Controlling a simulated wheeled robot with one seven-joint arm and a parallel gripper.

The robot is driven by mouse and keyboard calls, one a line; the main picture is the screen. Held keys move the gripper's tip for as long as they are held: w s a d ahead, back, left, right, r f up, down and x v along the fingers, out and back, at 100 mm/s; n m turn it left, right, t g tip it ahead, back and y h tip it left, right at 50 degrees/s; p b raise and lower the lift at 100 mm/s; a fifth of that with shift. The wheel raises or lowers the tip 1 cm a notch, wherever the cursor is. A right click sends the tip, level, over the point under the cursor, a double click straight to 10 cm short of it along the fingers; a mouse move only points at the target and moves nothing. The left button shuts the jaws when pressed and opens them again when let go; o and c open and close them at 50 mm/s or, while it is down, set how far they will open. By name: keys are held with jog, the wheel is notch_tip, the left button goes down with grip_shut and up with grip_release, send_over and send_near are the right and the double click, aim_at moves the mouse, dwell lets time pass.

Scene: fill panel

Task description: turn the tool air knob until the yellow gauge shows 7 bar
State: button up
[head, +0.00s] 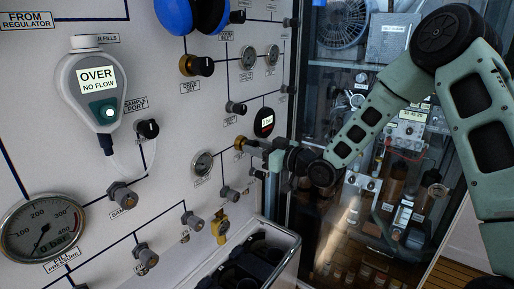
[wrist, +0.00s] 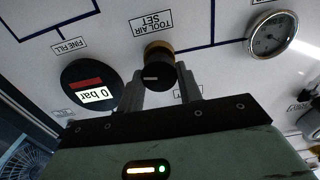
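The tool air knob (wrist: 157,72), a black cap on a brass collar, sits under the label TOOL AIR SET in the wrist view. It also shows in the head view (head: 240,143), partly hidden by my gripper. My gripper (wrist: 159,78) is open, with its two fingertips close to either side of the knob's cap. I cannot tell whether they touch it.
A black round display (wrist: 93,92) with a red band reads 0 bar beside the knob. A grey-rimmed dial gauge (wrist: 270,36) is on the other side. Several other knobs, a large pressure gauge (head: 42,228) and an open bin (head: 285,262) are close by. A glass cabinet (head: 340,200) stands right.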

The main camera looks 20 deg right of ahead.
jog(key=shift+m, duration=0.3)
jog(key=shift+d+m, duration=0.1)
jog(key=shift+m, duration=3.5)
jog(key=o, duration=1)
jog(key=b+v, duration=0.3)
jog(key=v, duration=1.4)
jog(key=shift+d+b, duration=0.15)
jog(key=shift+b, duration=0.15)
